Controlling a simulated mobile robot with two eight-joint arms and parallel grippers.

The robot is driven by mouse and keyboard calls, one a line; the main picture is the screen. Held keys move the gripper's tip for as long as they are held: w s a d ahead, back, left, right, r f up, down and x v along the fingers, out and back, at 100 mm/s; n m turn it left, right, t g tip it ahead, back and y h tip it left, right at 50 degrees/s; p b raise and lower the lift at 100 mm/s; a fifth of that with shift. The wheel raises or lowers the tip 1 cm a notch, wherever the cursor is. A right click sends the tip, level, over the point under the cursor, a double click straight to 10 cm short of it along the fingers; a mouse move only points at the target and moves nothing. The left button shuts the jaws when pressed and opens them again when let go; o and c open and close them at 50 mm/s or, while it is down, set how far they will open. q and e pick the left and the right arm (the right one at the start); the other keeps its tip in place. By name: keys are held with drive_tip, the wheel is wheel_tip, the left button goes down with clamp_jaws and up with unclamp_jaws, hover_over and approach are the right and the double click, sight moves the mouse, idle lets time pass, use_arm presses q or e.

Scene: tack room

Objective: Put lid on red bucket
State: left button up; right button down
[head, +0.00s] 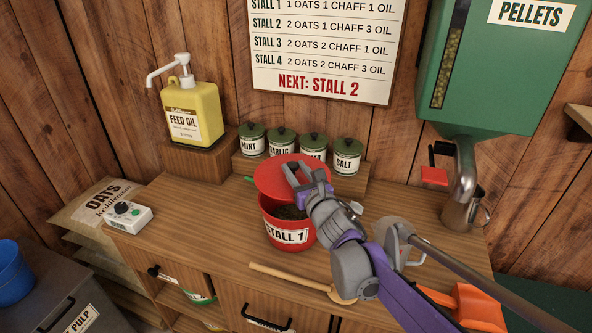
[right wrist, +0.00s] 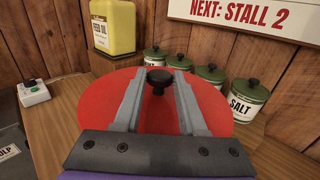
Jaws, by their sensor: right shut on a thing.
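The red bucket (head: 286,237) stands on the wooden cabinet top, with a white "STALL 1" label at its front and dark feed showing inside. The red round lid (head: 274,179) is over the rear of the bucket, with the front of the opening uncovered; whether it touches the rim, I cannot tell. My right gripper (head: 292,170) is shut on the lid's dark knob. In the right wrist view the knob (right wrist: 158,77) sits between the fingertips, with the red lid (right wrist: 95,105) spread out beneath. My left gripper is not in view.
Several green-lidded tins (head: 314,147) stand on a riser close behind the bucket. A yellow feed oil pump bottle (head: 192,112) stands at back left. A wooden spoon (head: 290,279) lies in front, an orange scoop (head: 478,306) front right. A metal jug (head: 459,213) stands under the pellet dispenser.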

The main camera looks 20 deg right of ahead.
drive_tip(key=shift+s+f+b, duration=0.2)
drive_tip(key=shift+f+b, duration=0.2)
drive_tip(key=shift+f, duration=0.1)
wheel_tip(320, 180, down, 5)
drive_tip(key=b, duration=0.3)
drive_tip(key=shift+r+b, duration=0.2)
drive_tip(key=shift+b, duration=0.2)
drive_tip(key=shift+p, duration=0.5)
idle(0.5)
drive_tip(key=shift+f+b, duration=0.35)
drive_tip(key=shift+f, duration=0.25)
drive_tip(key=c, duration=0.8)
unclamp_jaws()
drive_tip(key=shift+o, duration=0.2)
drive_tip(key=s+d+p, duration=0.1)
drive_tip(key=s+p, duration=0.1)
drive_tip(key=s, duration=0.9)
drive_tip(key=shift+d, duration=0.2)
